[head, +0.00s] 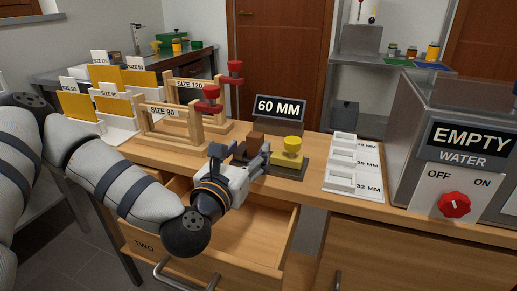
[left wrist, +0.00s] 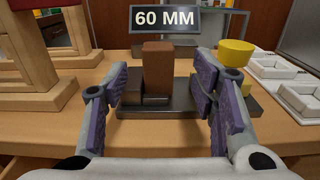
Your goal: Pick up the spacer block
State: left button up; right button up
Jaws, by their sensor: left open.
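A brown block (head: 256,141), which looks like the spacer block, stands upright on a dark gauge base (head: 292,170) on the wooden bench. It also shows in the left wrist view (left wrist: 157,68), in the middle of the picture. My left gripper (head: 240,157) is open and empty, at the bench's front edge on the near side of the block. In the left wrist view its purple-padded fingers (left wrist: 158,86) appear on either side of the block, with gaps to both. I cannot tell how far the fingertips reach around it. My right gripper is not in view.
A yellow-topped post (head: 292,145) stands right of the block, and a "60 MM" display (head: 279,108) behind it. Wooden frames (head: 168,128) stand to the left. A white slotted tray (head: 341,180) lies to the right. An open drawer (head: 262,240) is below my left gripper.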

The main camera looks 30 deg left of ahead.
aim_at(253, 139)
pick_arm(q)
jog(key=x, duration=0.3)
jog(key=r+x, duration=0.1)
jog(key=x, duration=0.1)
jog(key=shift+w+a, duration=0.15)
jog(key=shift+w, duration=0.2)
grip_shut()
